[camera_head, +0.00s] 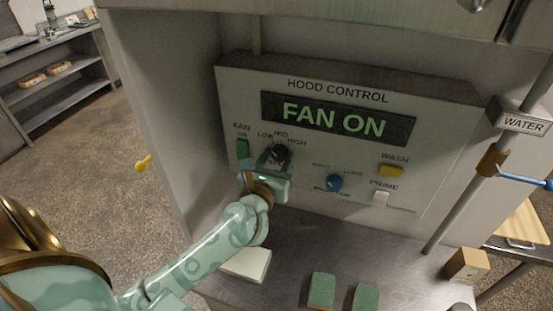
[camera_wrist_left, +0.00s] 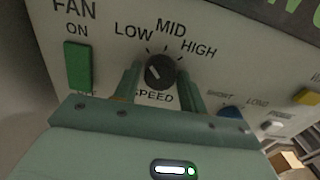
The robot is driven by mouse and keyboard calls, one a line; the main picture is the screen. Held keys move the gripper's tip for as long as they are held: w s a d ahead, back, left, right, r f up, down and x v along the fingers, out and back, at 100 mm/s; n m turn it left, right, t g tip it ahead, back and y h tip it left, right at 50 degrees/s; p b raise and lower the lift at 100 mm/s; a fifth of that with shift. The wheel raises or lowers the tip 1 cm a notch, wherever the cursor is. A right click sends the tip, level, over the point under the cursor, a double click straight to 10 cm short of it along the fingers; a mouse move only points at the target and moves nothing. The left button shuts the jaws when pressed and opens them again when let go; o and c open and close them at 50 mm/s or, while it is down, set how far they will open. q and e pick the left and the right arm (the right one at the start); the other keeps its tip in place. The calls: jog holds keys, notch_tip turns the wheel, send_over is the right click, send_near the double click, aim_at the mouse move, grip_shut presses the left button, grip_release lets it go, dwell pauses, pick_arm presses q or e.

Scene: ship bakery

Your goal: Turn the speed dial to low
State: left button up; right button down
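The speed dial (camera_wrist_left: 160,72) is a round black knob on the hood control panel (camera_head: 440,150), with LOW, MID and HIGH marked in an arc above it. Its white pointer line points up and left, towards the LOW side. In the head view the dial (camera_head: 278,153) shows just above my left gripper (camera_head: 272,166). In the left wrist view my left gripper (camera_wrist_left: 160,80) has one green finger on each side of the dial, close against it, and appears shut on it. My right gripper is not in view.
A green FAN switch (camera_wrist_left: 77,64) is left of the dial. A blue knob (camera_head: 334,183), yellow WASH button (camera_head: 391,171) and white PRIME switch (camera_head: 380,198) are to the right. The display (camera_head: 338,118) reads FAN ON. Green sponges (camera_head: 321,290) lie on the metal counter (camera_head: 400,270) below.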

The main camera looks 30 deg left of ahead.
pick_arm(q)
jog(key=shift+o, duration=1.2)
jog(key=shift+s, duration=0.2)
jog(key=b+v, duration=0.3)
jog(key=v, duration=1.3)
